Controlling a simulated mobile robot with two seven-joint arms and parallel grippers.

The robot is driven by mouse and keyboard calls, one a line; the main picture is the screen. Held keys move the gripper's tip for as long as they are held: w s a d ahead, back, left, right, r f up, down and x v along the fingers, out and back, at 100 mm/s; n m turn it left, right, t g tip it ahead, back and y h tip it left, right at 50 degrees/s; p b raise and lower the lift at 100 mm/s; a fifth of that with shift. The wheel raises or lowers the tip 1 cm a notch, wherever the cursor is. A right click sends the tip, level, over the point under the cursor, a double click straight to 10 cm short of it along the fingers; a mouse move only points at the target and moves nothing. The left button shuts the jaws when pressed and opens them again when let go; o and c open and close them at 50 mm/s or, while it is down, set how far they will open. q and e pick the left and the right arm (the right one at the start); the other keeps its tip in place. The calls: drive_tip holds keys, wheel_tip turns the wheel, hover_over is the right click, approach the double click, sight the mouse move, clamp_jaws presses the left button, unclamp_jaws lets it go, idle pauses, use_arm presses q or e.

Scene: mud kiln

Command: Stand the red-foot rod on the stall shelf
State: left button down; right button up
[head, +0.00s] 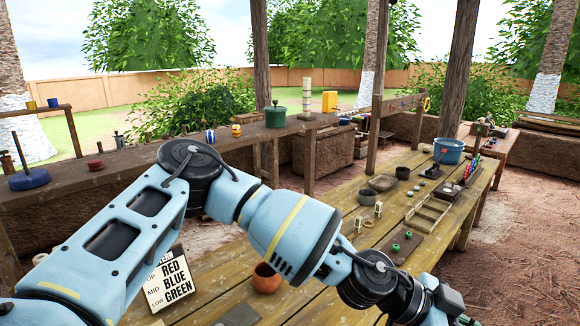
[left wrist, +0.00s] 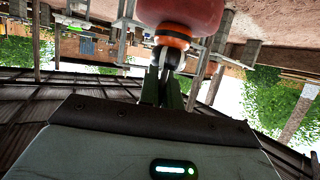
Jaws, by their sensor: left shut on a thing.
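My left gripper shows in the left wrist view (left wrist: 162,85), its dark fingers shut on a dark rounded piece below an orange band (left wrist: 172,32). A large red rounded part (left wrist: 182,12) joins it at the top edge; this appears to be the red-foot rod. That view is upside down, and much of the rod is hidden or cut off. In the head view my left arm reaches to the lower right, and its fingertips are out of frame. A long wooden shelf (head: 130,159), probably the stall shelf, runs along the left and back. My right gripper is not in view.
A blue-footed rod (head: 28,178), a red spool-like piece (head: 95,163) and a green pot (head: 276,116) stand on the shelf. A plank table (head: 330,235) holds a clay cup (head: 266,278), a sign (head: 168,283) and a blue bucket (head: 448,150). Posts (head: 379,85) rise behind.

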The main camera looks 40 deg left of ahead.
use_arm(q)
drive_tip(key=shift+w+d+r+n+t+y, duration=0.15)
drive_tip(key=shift+w+r+n+t, duration=0.05)
drive_tip(key=shift+r+n+t, duration=0.2)
drive_tip(key=shift+w+d+r+n+t+y, duration=0.15)
drive_tip(key=shift+r+n+t, duration=0.15)
drive_tip(key=shift+r+t, duration=0.1)
drive_tip(key=shift+w+a+r+n+t+y, duration=0.2)
drive_tip(key=shift+n+t+y, duration=0.25)
drive_tip(key=shift+n, duration=0.25)
drive_tip(key=shift+w+a+n+t+y, duration=0.25)
drive_tip(key=shift+a+n+t+y, duration=0.35)
drive_tip(key=shift+n+t, duration=0.2)
drive_tip(key=shift+a+f+n+t+y, duration=0.3)
drive_tip(key=shift+a+n+t+y, duration=0.3)
drive_tip(key=shift+a+y, duration=0.1)
drive_tip(key=s+a+f+n+t+y, duration=0.1)
drive_tip(key=s+a+f+n+y, duration=0.1)
drive_tip(key=a, duration=0.6)
drive_tip(key=s+a+f+n+t+y, duration=0.2)
drive_tip(key=a+f+n+y, duration=0.3)
drive_tip(key=a, duration=0.4)
drive_tip(key=shift+s+a+f+n+y, duration=0.25)
drive_tip(key=shift+a+f+n+y, duration=0.05)
drive_tip(key=shift+f+y, duration=0.25)
